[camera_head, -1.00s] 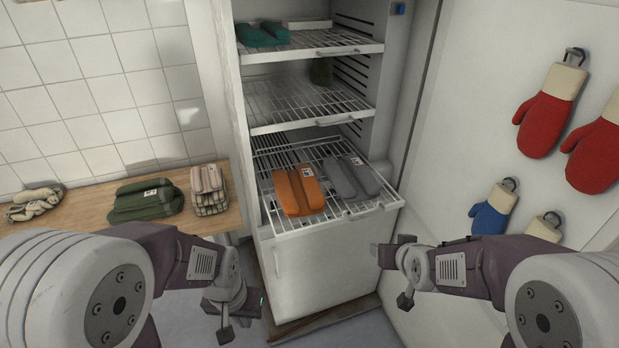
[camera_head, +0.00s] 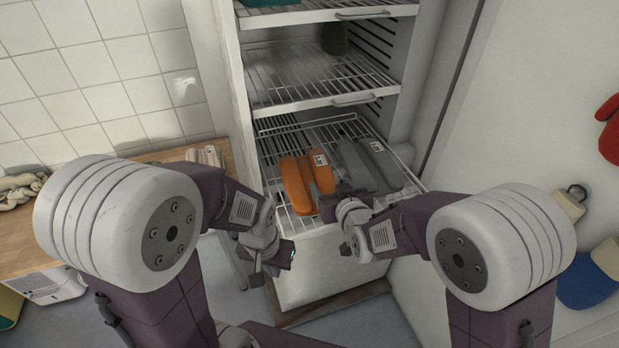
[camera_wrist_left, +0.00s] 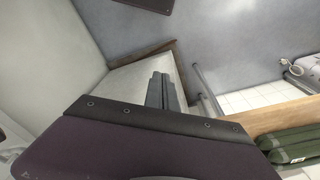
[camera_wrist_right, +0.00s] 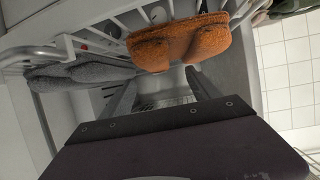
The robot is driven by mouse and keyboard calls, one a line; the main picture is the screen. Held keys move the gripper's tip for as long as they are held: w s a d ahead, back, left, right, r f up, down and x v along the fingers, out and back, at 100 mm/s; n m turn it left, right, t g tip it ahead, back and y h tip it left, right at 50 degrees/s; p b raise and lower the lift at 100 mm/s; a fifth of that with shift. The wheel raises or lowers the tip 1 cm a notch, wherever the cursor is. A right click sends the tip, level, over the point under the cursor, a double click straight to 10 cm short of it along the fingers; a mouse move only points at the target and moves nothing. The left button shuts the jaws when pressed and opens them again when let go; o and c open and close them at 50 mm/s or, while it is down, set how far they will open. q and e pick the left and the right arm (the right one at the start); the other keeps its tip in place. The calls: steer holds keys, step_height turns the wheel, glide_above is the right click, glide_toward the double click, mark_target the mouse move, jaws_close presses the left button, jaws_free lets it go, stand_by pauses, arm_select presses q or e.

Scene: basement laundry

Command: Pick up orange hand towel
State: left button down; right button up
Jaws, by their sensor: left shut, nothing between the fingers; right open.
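The orange hand towel (camera_head: 306,180) lies folded on the pulled-out wire shelf (camera_head: 290,222) of the cabinet, with a white label on it. It also shows close up in the right wrist view (camera_wrist_right: 180,42). My right gripper (camera_head: 340,225) is open and empty at the shelf's front edge, just in front of the towel; its two fingers (camera_wrist_right: 158,90) stand apart below the towel in its wrist view. My left gripper (camera_head: 262,275) is shut and empty, lower and left of the shelf front; its fingers (camera_wrist_left: 160,88) are together in its wrist view.
A grey folded towel (camera_head: 368,165) lies right beside the orange one. A wooden counter (camera_head: 30,235) stands left, with a green towel (camera_wrist_left: 295,148) in the left wrist view. Mittens (camera_head: 585,280) hang on the right wall.

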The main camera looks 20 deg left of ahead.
mark_target(326, 174)
steer(key=x, duration=0.2)
steer(key=shift+w+a+f, duration=0.1)
steer(key=shift+w+f, duration=0.05)
steer(key=shift+w, duration=0.35)
steer(key=p+x, duration=0.1)
steer(key=x, duration=0.3)
steer(key=shift+w, duration=0.5)
steer(key=shift+s, duration=0.15)
steer(key=c, duration=0.5)
jaws_close()
